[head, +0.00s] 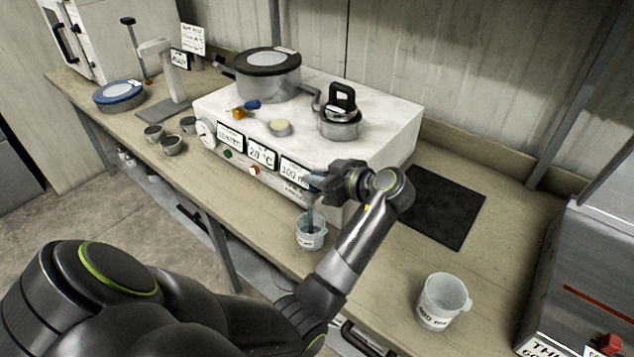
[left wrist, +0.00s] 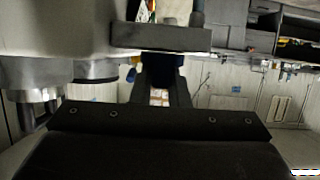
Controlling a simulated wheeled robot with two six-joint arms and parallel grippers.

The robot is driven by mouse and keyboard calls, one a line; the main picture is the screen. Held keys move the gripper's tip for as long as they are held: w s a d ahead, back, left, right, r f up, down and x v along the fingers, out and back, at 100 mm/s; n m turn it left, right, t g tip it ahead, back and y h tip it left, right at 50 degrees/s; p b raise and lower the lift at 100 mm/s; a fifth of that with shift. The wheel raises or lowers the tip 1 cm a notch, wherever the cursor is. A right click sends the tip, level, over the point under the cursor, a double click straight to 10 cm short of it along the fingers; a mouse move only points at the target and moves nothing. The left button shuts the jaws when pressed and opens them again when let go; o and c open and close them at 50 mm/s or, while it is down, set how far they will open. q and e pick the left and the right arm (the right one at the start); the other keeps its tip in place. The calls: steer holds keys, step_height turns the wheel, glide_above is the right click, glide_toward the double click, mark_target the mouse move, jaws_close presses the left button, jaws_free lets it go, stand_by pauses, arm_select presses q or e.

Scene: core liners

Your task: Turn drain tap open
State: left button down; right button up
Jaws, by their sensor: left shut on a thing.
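The white machine (head: 385,130) stands on the bench, with a front panel of labels, one reading 20 °C. My left gripper (head: 322,180) is at the right end of its front, shut on the drain tap, which it mostly hides in the head view. In the left wrist view a dark blue piece, likely the tap handle (left wrist: 163,62), sits between the fingers of my left gripper (left wrist: 165,85). The tap's angle is hard to tell. A small clear beaker (head: 310,238) stands below, with a dark spout above or in its mouth. My right gripper is out of view.
A larger labelled beaker (head: 440,300) stands at the front right. A black mat (head: 447,208) lies right of the machine. A lidded pot (head: 268,75) and a black-handled weight (head: 342,100) stand on the machine. Small metal cups (head: 171,146) are at left.

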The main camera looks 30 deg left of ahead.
arm_select(q)
steer(key=shift+s+d+f+g, duration=0.15)
steer(key=shift+f+g, duration=0.25)
steer(key=shift+f, duration=0.05)
steer(key=c, duration=1.4)
jaws_free()
steer(key=shift+s+r, duration=0.1)
steer(key=shift+w, duration=0.3)
steer(key=shift+r, duration=0.15)
steer(key=shift+r, duration=0.1)
